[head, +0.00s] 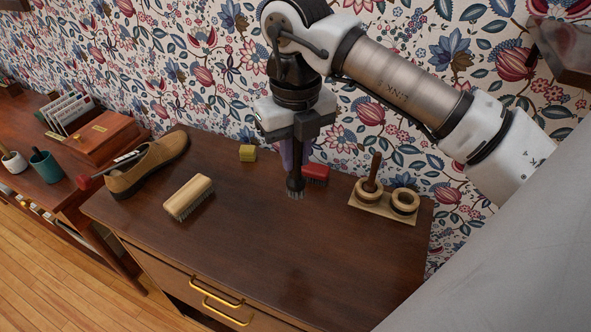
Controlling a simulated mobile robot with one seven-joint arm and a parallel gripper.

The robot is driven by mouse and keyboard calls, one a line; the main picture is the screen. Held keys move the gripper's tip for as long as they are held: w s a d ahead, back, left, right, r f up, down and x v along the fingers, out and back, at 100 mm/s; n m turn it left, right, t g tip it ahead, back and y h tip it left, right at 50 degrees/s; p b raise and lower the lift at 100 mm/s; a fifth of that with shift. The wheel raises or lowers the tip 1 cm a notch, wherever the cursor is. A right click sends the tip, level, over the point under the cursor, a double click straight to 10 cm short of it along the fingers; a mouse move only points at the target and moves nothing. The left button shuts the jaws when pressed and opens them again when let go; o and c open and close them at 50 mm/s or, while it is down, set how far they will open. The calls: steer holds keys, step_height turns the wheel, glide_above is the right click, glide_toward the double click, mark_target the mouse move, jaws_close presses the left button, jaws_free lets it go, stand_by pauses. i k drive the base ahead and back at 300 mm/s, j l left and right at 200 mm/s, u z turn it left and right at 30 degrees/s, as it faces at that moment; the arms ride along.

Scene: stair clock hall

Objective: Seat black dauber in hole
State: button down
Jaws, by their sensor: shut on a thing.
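A black dauber (296,184) with a pale bristle tip hangs upright, bristles down, from my gripper (298,150). My gripper is shut on its upper part, and the fingers hide some of the handle. The bristles are at or just above the table top; I cannot tell if they touch. The pale wooden holder (374,207) lies to the right, with two ring-shaped holes. A brown-handled dauber (373,175) stands upright in the left ring. The right ring (405,200) is empty and dark inside. My gripper is left of the holder, apart from it.
A red block-like item (317,174) sits close behind and right of the dauber. A yellow block (247,153), a wooden brush (188,198) and a tan shoe (150,164) are to the left. The front of the dark table (290,250) is clear. A patterned wall rises behind.

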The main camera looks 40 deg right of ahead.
mark_target(401, 206)
steer(key=k+j, duration=0.3)
steer(key=k, duration=0.15)
steer(key=k+j, duration=0.35)
steer(key=k, duration=0.1)
